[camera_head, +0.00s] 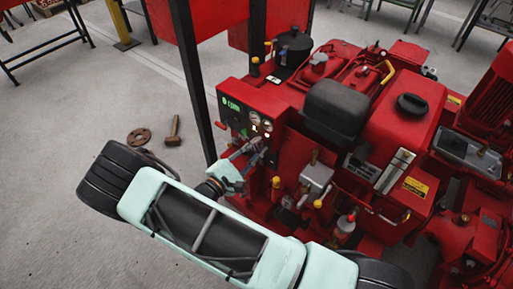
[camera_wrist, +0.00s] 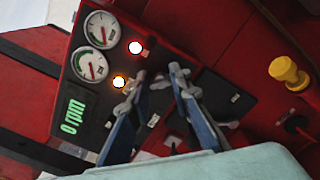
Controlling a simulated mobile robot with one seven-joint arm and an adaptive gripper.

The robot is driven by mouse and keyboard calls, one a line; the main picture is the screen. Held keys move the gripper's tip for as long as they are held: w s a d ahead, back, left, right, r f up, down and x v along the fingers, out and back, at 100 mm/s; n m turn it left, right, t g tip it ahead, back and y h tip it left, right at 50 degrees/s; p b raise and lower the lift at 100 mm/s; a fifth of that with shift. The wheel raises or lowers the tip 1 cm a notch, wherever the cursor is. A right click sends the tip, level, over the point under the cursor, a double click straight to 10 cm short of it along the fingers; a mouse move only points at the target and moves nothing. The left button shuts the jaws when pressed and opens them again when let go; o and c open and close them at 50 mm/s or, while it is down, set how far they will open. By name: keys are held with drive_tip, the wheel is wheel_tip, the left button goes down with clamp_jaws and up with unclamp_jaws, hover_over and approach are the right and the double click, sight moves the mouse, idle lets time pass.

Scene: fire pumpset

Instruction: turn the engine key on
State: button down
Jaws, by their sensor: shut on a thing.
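The engine control panel (camera_head: 240,116) is on the near left end of the red pumpset. In the wrist view the panel (camera_wrist: 104,62) shows two round gauges, a bright lamp (camera_wrist: 135,48) with a red rim, a lit amber lamp (camera_wrist: 119,82) and a green display (camera_wrist: 72,116) reading 0 rpm. My gripper (camera_head: 255,148) is at the panel's lower part. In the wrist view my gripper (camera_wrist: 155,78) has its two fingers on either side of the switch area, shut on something. The engine key is too small and covered to make out clearly between them.
A yellow knob (camera_wrist: 284,70) sticks out right of the fingers. A black and red engine body (camera_head: 340,108) stands behind my gripper. A dark post (camera_head: 197,110) rises just left of the panel. A hammer (camera_head: 173,130) and rusty ring (camera_head: 139,136) lie on the floor.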

idle(0.3)
drive_tip(key=c, duration=1.8)
unclamp_jaws()
drive_tip(key=shift+o, duration=0.2)
drive_tip(key=v, duration=1.2)
